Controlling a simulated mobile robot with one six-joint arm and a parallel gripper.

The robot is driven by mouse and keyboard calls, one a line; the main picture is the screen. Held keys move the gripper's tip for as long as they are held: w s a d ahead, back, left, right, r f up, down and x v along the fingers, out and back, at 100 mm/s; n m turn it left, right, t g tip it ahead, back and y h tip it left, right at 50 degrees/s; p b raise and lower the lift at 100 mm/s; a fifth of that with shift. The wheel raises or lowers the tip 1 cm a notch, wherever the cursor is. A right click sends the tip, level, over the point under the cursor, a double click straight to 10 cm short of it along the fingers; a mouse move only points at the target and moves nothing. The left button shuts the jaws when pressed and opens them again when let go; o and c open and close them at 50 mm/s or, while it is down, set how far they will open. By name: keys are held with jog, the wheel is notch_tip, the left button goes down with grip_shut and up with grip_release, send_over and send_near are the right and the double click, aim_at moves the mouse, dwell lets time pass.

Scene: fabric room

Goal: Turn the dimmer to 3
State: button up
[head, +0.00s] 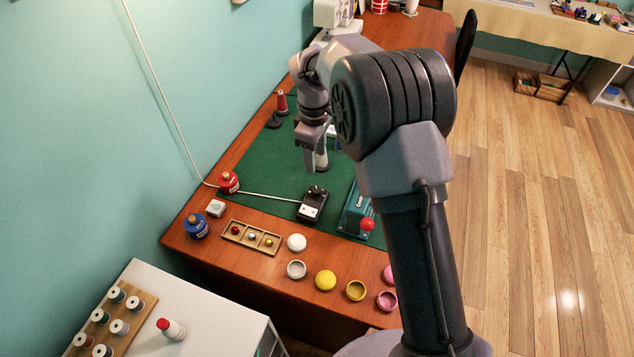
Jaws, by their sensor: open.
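The dimmer (312,206) is a small dark box with a black knob on top and a pale label on its front face. It sits on the green mat (270,168) on the wooden desk, with a white cord running left from it. The knob's setting is too small to read. My gripper (309,168) is open and points down above the mat, just behind the dimmer in the head view and apart from it. The fingertips show only small, and my arm hides part of the mat to the right.
A teal device with a red ball knob (367,224) stands right of the dimmer. A wooden tray (251,237) and several round pots lie in front. A red spool stands behind on the mat.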

aim_at(317, 189)
jog(key=f+b, duration=0.1)
jog(key=f, duration=0.3)
jog(key=f+b, duration=0.2)
jog(key=f, duration=0.3)
jog(key=f+b, duration=0.2)
jog(key=f, duration=0.3)
jog(key=shift+w+d, duration=0.15)
jog(key=shift+w, duration=0.2)
grip_shut()
